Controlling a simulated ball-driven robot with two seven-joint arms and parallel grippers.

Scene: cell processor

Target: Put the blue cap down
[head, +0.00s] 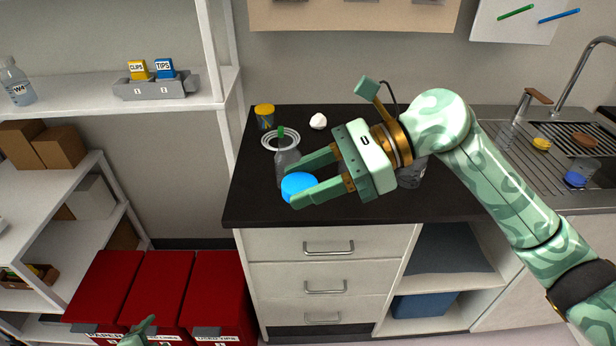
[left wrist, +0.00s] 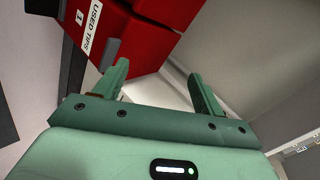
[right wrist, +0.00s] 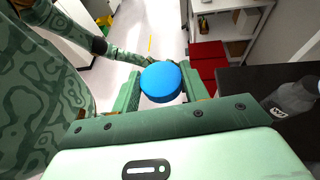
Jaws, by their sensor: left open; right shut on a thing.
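The blue cap (head: 299,187) is a round, bright blue piece. It sits between the fingers of my right gripper (head: 305,178), which is shut on it, near the front left part of the black countertop (head: 258,206). In the right wrist view the cap (right wrist: 162,83) shows between both fingers of the gripper (right wrist: 160,90). I cannot tell its exact height above the counter. My left gripper (left wrist: 160,85) is open and empty, low near the red bins; only a little of it shows at the bottom of the head view (head: 140,330).
The sink (head: 560,150) is at the right. Red bins (head: 215,290) stand at the lower left.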

